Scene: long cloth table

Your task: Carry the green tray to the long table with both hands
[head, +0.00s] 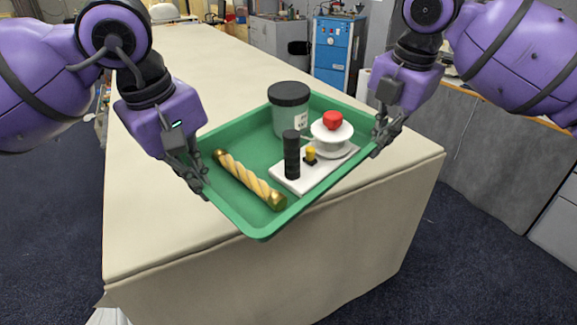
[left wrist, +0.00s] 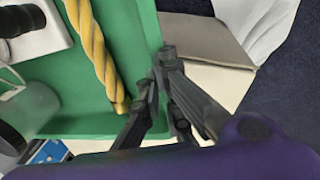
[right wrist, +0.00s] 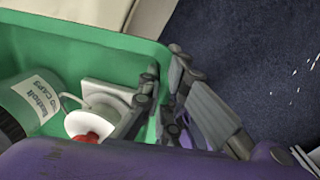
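The green tray (head: 262,232) is at the near end of the long cloth table (head: 190,65), its front corner sticking out past the table edge. It looks about level; I cannot tell whether it touches the cloth. My left gripper (head: 196,176) is shut on the tray's left rim, one finger inside and one outside, as the left wrist view shows on the tray (left wrist: 140,45). My right gripper (head: 381,140) is shut on the right rim the same way, beside the tray wall (right wrist: 100,45) in the right wrist view.
The tray carries a dark-lidded jar (head: 290,112), a twisted yellow rod (head: 245,178), a white plate device (head: 318,172) with a black post (head: 291,155), and a red knob (head: 332,120) on a white dish. The tabletop beyond is bare. A blue cabinet (head: 335,50) stands behind.

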